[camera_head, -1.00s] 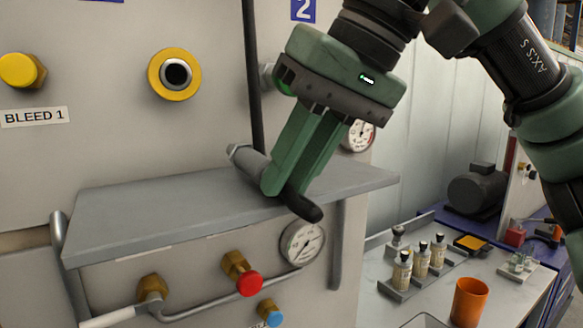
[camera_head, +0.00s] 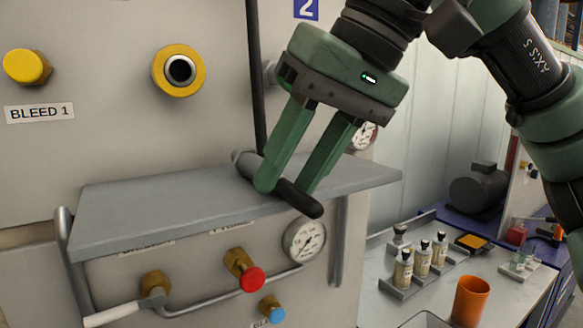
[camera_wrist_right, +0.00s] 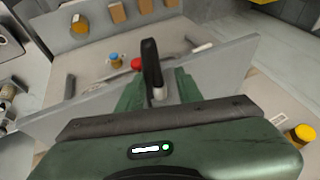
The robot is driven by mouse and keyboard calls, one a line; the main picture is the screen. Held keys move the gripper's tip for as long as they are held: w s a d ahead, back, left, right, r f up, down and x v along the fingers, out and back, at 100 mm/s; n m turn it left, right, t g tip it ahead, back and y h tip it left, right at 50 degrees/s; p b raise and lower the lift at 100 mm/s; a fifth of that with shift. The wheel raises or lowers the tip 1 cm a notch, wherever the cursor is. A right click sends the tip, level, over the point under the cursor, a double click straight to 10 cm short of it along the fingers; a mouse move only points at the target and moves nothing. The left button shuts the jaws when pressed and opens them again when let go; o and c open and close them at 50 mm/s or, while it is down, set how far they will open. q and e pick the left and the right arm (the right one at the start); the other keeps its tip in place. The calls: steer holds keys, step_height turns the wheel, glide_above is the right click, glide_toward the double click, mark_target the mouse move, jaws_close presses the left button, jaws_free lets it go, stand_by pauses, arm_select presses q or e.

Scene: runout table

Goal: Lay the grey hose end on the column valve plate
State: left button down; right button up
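The hose end (camera_head: 298,198), a short rod with a grey metal far end and a dark near end, lies on the grey column valve plate (camera_head: 150,215), near its right side. Its dark tip reaches over the plate's front edge. My right gripper (camera_head: 285,188) is open, with one finger on each side of the hose end and a gap visible beside it. In the right wrist view the hose end (camera_wrist_right: 151,65) stands between the spread fingers, over the plate (camera_wrist_right: 85,103). The fingers hide part of its middle. My left gripper is not in view.
A dark vertical hose or rod (camera_head: 255,80) runs down behind the plate. Below the plate are a gauge (camera_head: 305,240), a red knob (camera_head: 251,279) and a blue knob (camera_head: 272,314). An orange cup (camera_head: 470,300) and several small bottles (camera_head: 421,260) stand on the bench at right.

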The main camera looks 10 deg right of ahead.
steer(key=shift+d+f, duration=0.1)
steer(key=shift+f, duration=0.15)
steer(key=v, duration=0.8)
steer(key=shift+r, duration=0.15)
